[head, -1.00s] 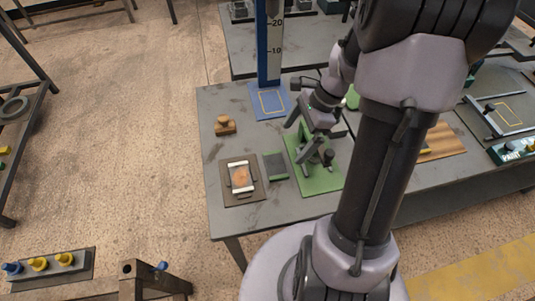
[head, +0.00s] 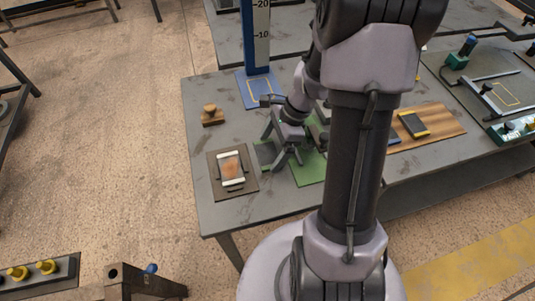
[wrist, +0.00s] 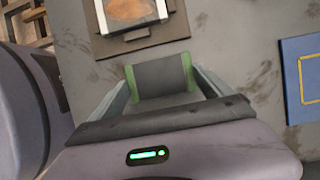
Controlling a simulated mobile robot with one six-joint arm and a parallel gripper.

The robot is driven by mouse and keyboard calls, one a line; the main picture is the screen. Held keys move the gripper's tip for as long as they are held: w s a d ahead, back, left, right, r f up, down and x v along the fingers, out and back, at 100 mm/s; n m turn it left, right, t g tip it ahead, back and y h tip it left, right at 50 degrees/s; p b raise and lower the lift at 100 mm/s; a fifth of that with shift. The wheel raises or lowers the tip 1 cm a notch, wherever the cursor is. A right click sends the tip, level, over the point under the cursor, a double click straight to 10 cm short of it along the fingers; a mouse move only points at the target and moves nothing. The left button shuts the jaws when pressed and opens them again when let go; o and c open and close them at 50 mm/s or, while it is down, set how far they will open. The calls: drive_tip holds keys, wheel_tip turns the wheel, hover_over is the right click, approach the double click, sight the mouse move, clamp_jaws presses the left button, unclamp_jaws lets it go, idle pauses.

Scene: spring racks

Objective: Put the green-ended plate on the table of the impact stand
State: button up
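The green-ended plate (head: 264,152) is a dark grey plate lying flat on the grey table, partly hidden by my gripper in the head view. In the wrist view the plate (wrist: 162,76) shows its green ends at left and right. My gripper (head: 284,155) is open above it, and in the wrist view its fingers (wrist: 160,85) flank the plate's two ends. I cannot tell whether they touch it. The impact stand (head: 256,38) has a tall blue column with a scale. Its blue table (head: 244,92), with a yellow outline, is empty where visible; it also shows in the wrist view (wrist: 291,100).
A brown board (head: 219,191) holding a white-ended plate (head: 230,167) lies left of the green-ended plate. A green mat (head: 312,168) lies right of it. A wooden block (head: 212,116) stands behind. A striped wood board (head: 440,121) carries a yellow-ended plate (head: 413,124).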

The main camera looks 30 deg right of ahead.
drive_tip(key=c, duration=1)
drive_tip(key=shift+r, duration=0.15)
